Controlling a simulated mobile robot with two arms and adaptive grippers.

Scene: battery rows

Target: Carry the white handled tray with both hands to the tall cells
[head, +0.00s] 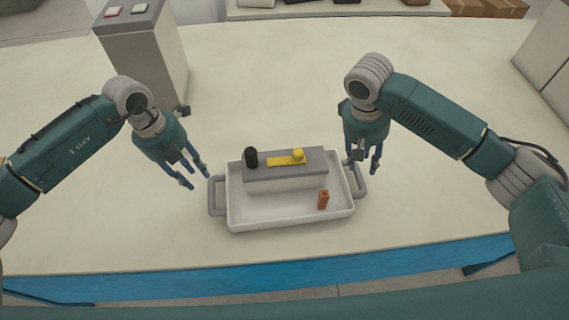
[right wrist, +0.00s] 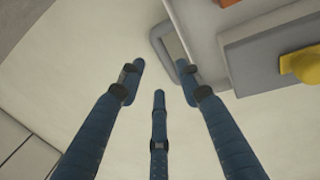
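The white handled tray (head: 290,214) sits on the table near its front edge, with a grey loop handle at each end. My left gripper (head: 198,180) is open and empty, just left of and above the left handle (head: 213,197). My right gripper (head: 363,167) is open at the right handle (head: 361,181); in the right wrist view its fingers (right wrist: 160,72) are spread, with one fingertip close to or overlapping the handle (right wrist: 157,40). I cannot tell whether it touches. No thing is clearly identifiable as the tall cells.
In the tray stand a grey-topped block (head: 262,181) bearing a black piece (head: 251,158) and a yellow piece (head: 298,155), and a small orange piece (head: 323,199). A tall pale box (head: 150,65) stands at back left. The table (head: 250,80) behind the tray is clear.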

